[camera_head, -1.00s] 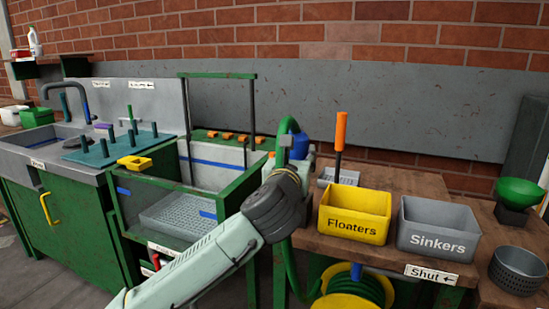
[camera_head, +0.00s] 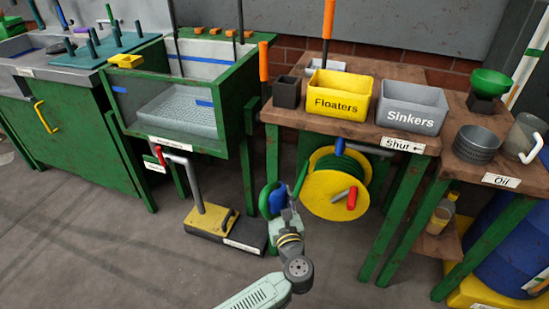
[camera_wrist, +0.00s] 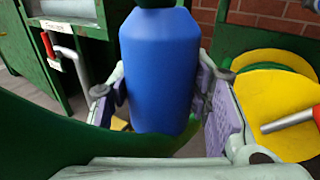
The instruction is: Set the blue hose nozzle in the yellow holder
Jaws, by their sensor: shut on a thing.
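The blue hose nozzle (camera_head: 279,201) is in my gripper (camera_head: 286,207), below the table top and left of the hose reel. In the wrist view the nozzle's thick blue body (camera_wrist: 160,75) stands roughly upright between my gripper's purple pads (camera_wrist: 163,100). Its top end is cut off by the frame. A green hose (camera_head: 265,200) loops beside the nozzle, and a broad green curve (camera_wrist: 40,140) crosses the wrist view. A small yellow piece with an opening (camera_head: 125,61), which looks like the holder, sits on the tank's left rim, far up and left of my gripper.
The yellow hose reel (camera_head: 325,197) hangs under the wooden table, right of my gripper. A foot pump (camera_head: 212,220) stands on the floor to the left. The glass-sided tank (camera_head: 180,105) and the Floaters bin (camera_head: 338,97) are above. Floor at the lower left is clear.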

